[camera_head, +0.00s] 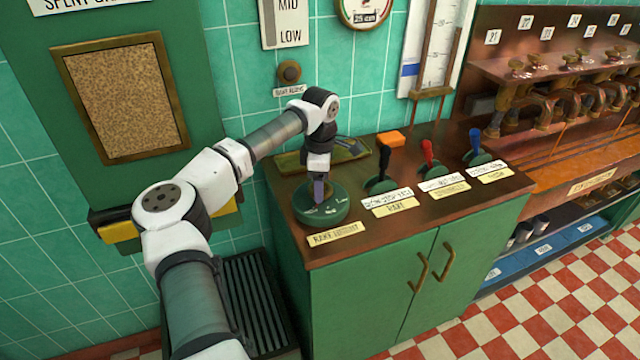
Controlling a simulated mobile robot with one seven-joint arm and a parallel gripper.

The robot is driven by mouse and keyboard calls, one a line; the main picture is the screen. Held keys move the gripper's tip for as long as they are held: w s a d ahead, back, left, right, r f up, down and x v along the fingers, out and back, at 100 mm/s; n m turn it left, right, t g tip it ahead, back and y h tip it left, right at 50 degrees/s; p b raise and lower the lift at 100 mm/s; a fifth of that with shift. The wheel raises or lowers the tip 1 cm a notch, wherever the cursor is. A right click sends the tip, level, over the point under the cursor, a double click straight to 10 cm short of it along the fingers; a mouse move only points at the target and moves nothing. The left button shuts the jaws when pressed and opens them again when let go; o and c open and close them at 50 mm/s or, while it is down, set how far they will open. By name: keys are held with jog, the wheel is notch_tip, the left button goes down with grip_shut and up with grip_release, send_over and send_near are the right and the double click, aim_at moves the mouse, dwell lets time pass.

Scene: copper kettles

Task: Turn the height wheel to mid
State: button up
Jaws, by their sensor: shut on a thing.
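The height wheel (335,210) is a round green dial lying flat on the left end of the cabinet top. A cream label (337,234) in front of it seems to begin with RAKE. My gripper (319,196) points straight down onto the wheel and is shut on its raised middle part, which the fingers mostly hide. Marks show on the wheel's face, too small to read. On the wall above, a white scale plate (286,22) shows MID over LOW; its top is cut off by the picture edge.
A shallow tray (350,150) lies behind my gripper. A gauge (365,10) hangs on the wall. Copper taps (560,85) stand at the far right.

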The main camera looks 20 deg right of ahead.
jog(key=n+b, duration=0.1)
jog(key=n, duration=0.3)
jog(key=shift+n+b, duration=0.8)
jog(key=shift+n, duration=1.2)
jog(key=o, duration=1)
jog(key=shift+r, duration=0.15)
notch_tip(320, 180, up, 14)
jog(key=shift+f+b, duration=0.2)
jog(key=shift+b, duration=0.95)
